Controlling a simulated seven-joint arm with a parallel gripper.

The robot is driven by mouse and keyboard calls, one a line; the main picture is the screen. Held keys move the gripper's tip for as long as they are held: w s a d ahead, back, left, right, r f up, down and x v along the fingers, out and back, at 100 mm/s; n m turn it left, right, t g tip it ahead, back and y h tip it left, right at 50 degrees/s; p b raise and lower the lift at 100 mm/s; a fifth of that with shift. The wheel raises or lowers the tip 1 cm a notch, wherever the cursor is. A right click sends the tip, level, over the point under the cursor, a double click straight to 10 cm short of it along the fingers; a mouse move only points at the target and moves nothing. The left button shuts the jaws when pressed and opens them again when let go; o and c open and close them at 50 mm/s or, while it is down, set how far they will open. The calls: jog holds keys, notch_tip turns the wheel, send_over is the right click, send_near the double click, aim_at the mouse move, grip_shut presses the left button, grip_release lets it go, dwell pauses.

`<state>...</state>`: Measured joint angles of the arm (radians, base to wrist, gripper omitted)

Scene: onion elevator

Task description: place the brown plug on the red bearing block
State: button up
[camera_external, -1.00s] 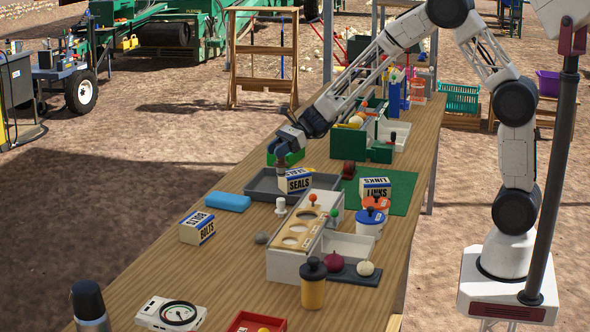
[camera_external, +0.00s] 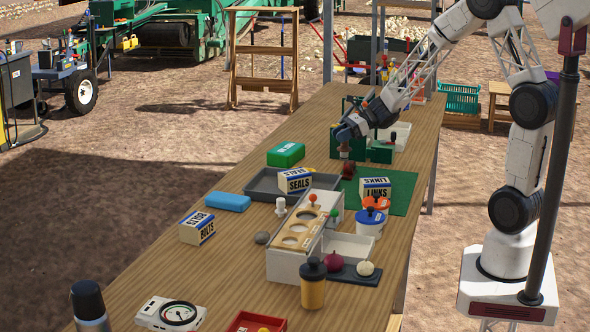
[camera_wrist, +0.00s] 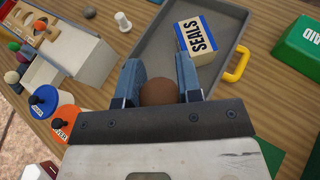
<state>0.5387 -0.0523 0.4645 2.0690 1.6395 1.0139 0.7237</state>
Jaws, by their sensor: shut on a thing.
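In the external view my gripper (camera_external: 346,138) is over the table just behind the green mat. It is shut on the brown plug (camera_external: 344,153), which hangs below the fingers. In the wrist view the plug (camera_wrist: 160,92) shows as a rounded brown top between the two blue-grey fingers (camera_wrist: 158,78). A small dark red thing (camera_external: 348,171), which looks like the red bearing block, sits at the mat's back left edge. The plug is a little above it in the picture; the gap between them is hard to judge. In the wrist view I cannot see the block.
A grey tray (camera_external: 262,191) with a SEALS box (camera_external: 294,180) lies in front. A LINKS box (camera_external: 375,187) stands on the green mat (camera_external: 402,186). A green case (camera_external: 286,154) is at the left, and green-and-white bins (camera_external: 382,152) stand behind the mat.

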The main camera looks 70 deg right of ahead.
jog(key=s+d+m+t+h, duration=0.1)
jog(key=s+d+m+h, duration=0.1)
jog(key=s+d, duration=0.5)
jog(key=shift+s+f+t+h, duration=0.3)
jog(key=shift+s+h, duration=0.2)
jog(key=shift+s, duration=2.55)
jog(key=shift+w, duration=0.1)
jog(key=w+d, duration=0.3)
jog(key=w, duration=0.4)
jog(key=w+d+f, duration=0.1)
jog(key=w+d, duration=0.3)
jog(key=w, duration=0.3)
jog(key=shift+d+f, duration=0.25)
jog(key=shift+f+m, duration=0.1)
jog(key=shift+m, duration=0.2)
jog(key=shift+f, duration=1.6)
jog(key=shift+f, duration=0.15)
jog(key=o, duration=1)
jog(key=shift+c, duration=0.2)
